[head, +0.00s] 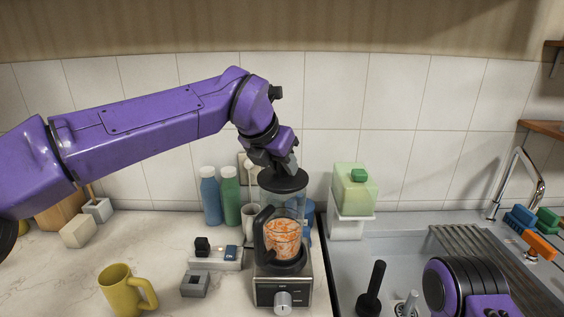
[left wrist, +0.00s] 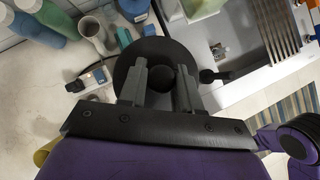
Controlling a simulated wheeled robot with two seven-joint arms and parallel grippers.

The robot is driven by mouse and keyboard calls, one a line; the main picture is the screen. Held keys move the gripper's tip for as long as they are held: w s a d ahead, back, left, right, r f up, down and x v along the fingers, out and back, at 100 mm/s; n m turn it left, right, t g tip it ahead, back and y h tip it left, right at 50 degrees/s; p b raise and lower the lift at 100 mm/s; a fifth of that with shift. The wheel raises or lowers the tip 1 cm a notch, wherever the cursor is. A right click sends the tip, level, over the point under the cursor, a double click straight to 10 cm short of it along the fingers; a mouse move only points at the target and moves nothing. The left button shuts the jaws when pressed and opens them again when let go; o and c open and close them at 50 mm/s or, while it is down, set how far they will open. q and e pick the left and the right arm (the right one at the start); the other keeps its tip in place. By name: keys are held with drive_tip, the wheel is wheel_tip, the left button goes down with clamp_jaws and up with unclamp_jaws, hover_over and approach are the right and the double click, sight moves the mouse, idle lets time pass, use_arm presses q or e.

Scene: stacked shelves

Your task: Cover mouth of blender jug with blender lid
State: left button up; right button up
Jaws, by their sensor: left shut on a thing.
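The blender jug (head: 292,210) is clear, with a dark handle on its left side and orange-and-white pieces inside. It stands upright on the blender base (head: 284,291). The black round blender lid (head: 283,182) is level at the jug's mouth; I cannot tell whether it touches the rim. My left gripper (head: 281,164) points down from above, shut on the lid's knob. In the left wrist view the lid (left wrist: 130,62) spreads beyond the fingers of the left gripper (left wrist: 160,85) and hides the jug's mouth. My right gripper is not visible; only part of my right arm shows at lower right.
Blue (head: 210,196) and green (head: 230,195) bottles stand behind the blender to the left. A yellow mug (head: 122,290) is at front left. A green-capped container (head: 354,190) stands to the right, beside the sink (head: 400,255) and its tap (head: 519,165).

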use_arm(q)
drive_tip(key=shift+r+p, duration=0.1)
drive_tip(key=shift+p, duration=0.25)
idle(0.6)
drive_tip(key=shift+f+b, duration=0.95)
drive_tip(key=shift+f, duration=0.3)
drive_tip(key=o, duration=0.9)
drive_tip(key=shift+c, duration=0.2)
drive_tip(key=shift+r, duration=0.1)
drive_tip(key=shift+s+a+r, duration=0.15)
drive_tip(key=shift+s+r, duration=0.05)
drive_tip(key=shift+r, duration=0.1)
drive_tip(key=b+v, duration=0.2)
drive_tip(key=v, duration=0.7)
drive_tip(key=shift+s+r, duration=0.2)
drive_tip(key=shift+r, duration=0.1)
drive_tip(key=shift+a, duration=0.1)
